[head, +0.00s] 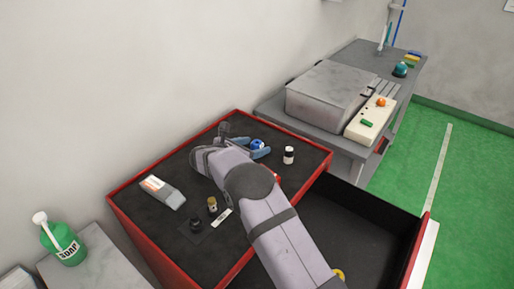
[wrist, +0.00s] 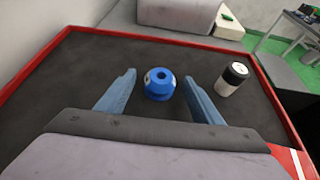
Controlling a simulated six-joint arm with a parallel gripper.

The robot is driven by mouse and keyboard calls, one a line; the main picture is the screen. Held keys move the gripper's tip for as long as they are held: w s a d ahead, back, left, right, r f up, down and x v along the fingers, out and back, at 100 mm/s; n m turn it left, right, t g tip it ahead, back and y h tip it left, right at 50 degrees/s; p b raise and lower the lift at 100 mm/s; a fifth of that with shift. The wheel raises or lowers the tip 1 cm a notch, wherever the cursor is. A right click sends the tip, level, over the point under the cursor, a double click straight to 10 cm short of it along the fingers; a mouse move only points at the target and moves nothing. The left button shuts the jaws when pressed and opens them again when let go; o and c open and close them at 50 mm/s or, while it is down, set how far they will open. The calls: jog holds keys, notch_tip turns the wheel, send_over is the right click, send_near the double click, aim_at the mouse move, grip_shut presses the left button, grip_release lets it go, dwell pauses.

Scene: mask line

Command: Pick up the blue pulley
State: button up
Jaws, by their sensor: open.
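My gripper (wrist: 158,80) is open, with one blue finger on each side of the pulley and a gap to both. In the head view my gripper (head: 256,150) is low near the far edge of the cabinet top. I cannot tell how far the fingertips are above the surface.
A black-and-white bottle (wrist: 231,79) stands just right of the right finger. A grey-white box (head: 163,192), a small amber bottle (head: 212,204) and a black round part (head: 195,223) are elsewhere on the red-edged cabinet top (head: 307,166). An open drawer (head: 345,225) extends at right.

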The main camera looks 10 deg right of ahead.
aim_at(254, 145)
jog(key=c, duration=1.2)
jog(key=shift+r, duration=0.1)
notch_tip(254, 145, up, 10)
jog(key=p, duration=0.6)
jog(key=shift+p, duration=0.35)
